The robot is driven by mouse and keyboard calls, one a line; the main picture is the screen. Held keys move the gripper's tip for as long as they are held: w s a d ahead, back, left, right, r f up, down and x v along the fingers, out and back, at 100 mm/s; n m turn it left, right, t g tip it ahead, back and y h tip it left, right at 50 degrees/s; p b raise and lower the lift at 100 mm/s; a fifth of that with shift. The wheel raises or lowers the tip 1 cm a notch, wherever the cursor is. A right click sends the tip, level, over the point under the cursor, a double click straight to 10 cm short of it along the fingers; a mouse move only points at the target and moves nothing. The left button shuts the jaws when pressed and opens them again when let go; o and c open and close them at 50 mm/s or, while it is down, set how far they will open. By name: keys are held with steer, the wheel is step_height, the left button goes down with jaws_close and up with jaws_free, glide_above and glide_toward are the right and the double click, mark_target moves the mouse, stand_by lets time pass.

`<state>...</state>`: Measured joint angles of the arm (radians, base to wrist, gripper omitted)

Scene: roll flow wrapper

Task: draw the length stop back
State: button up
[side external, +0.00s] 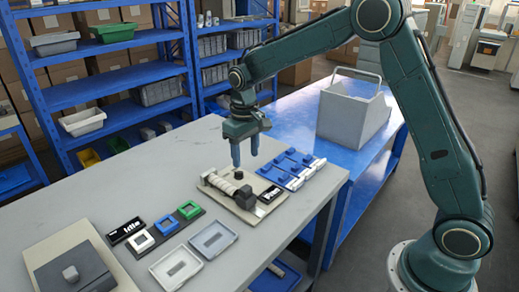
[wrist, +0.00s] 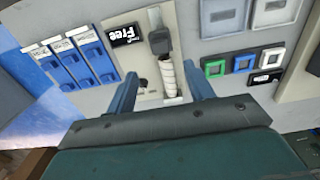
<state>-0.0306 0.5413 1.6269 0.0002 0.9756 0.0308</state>
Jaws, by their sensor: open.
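The roll flow wrapper is a beige plate (side external: 215,172) with a whitish roll (side external: 225,183) and a dark grey block (side external: 245,198) at one end of it. A small black knob (side external: 239,173) stands on the plate beside the roll; I cannot tell for sure which part is the length stop. My gripper (side external: 245,161) is open and empty, pointing down above the plate. In the wrist view the fingers of my gripper (wrist: 162,80) lie either side of the roll (wrist: 169,76) and the knob (wrist: 143,84), with the knob nearer the left finger. No contact is visible.
A black sign reading "Free" (wrist: 124,35) lies on the plate. Blue pieces (side external: 291,169) sit right of it. A grey bin (side external: 352,115) stands behind.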

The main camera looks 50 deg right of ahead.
steer(key=shift+r, duration=1.3)
steer(key=shift+r, duration=0.1)
steer(key=s+d+r+t, duration=0.1)
steer(key=s+r+t, duration=0.2)
steer(key=s+r, duration=1.1)
steer(key=s+f+t, duration=0.2)
steer(key=s+f, duration=0.1)
steer(key=s, duration=1.4)
steer(key=shift+d+t, duration=0.25)
steer(key=shift+t, duration=0.05)
